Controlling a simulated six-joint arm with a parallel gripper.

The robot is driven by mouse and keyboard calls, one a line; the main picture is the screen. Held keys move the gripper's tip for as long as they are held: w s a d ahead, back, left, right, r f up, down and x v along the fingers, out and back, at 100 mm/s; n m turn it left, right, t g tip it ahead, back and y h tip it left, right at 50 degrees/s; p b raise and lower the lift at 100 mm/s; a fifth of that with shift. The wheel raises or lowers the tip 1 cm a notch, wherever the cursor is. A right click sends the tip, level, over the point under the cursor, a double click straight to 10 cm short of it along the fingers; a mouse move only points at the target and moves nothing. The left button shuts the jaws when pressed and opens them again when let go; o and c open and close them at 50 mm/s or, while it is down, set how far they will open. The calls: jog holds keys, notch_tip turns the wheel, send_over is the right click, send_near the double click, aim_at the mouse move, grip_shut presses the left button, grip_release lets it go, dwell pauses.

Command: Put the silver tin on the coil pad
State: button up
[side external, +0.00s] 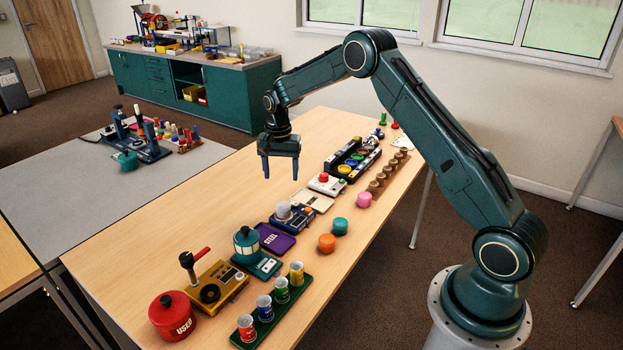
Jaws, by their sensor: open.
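A pale silver-grey cylinder (283,210), which looks like the silver tin, stands upright on a blue device in the middle of the table. A yellow box with a black ring on its top (210,292), perhaps the coil pad, sits near the front left; I cannot tell for certain. My gripper (280,178) hangs above the table, fingers down. It is open and empty, above and apart from the silver-grey cylinder.
A purple plate marked STEEL (274,238) and a teal pot (247,245) lie between cylinder and yellow box. A red USED canister (172,316) and a green rack (265,326) of several label-wrapped cups stand in front. Orange (327,243), teal and pink pieces lie right.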

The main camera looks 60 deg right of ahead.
jog(key=s+a+r+n+t, duration=0.1)
jog(key=s+a+r+n, duration=0.2)
jog(key=s+a+r, duration=0.5)
jog(key=s+a+r+n+t, duration=0.1)
jog(key=s+r+n+t, duration=0.15)
jog(key=s+r, duration=0.7)
jog(key=s+a+r+n+t, duration=0.1)
jog(key=s+a+r+n, duration=0.1)
jog(key=s, duration=0.8)
jog(key=s+a+r+n+t, duration=0.1)
jog(key=s+a+r+n, duration=0.2)
jog(key=s, duration=0.7)
jog(key=shift+a+n, duration=0.45)
jog(key=shift+n, duration=0.6)
jog(key=shift+w, duration=0.1)
